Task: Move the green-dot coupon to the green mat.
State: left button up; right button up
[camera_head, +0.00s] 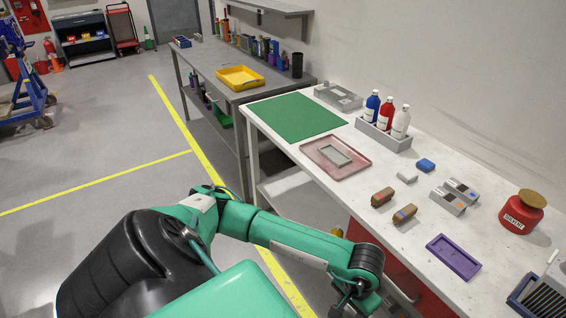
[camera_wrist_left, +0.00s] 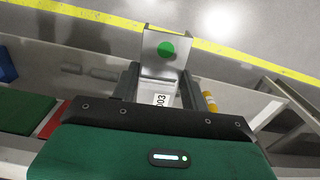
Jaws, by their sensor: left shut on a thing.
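The green mat (camera_head: 293,117) lies flat and bare at the far end of the white bench. My right gripper is not in view.
On the white bench (camera_head: 300,160), a pink tray (camera_head: 358,168) with a grey frame lies near the mat. A bottle rack (camera_head: 383,135), brown blocks, a purple tray (camera_head: 453,257) and a red solvent can (camera_head: 520,215) stand farther along. A grey bench (camera_head: 215,65) adjoins it.

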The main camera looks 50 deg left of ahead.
aim_at(295, 113)
jog(key=j, duration=1.05)
jog(key=i+j, duration=0.15)
jog(key=j, duration=0.9)
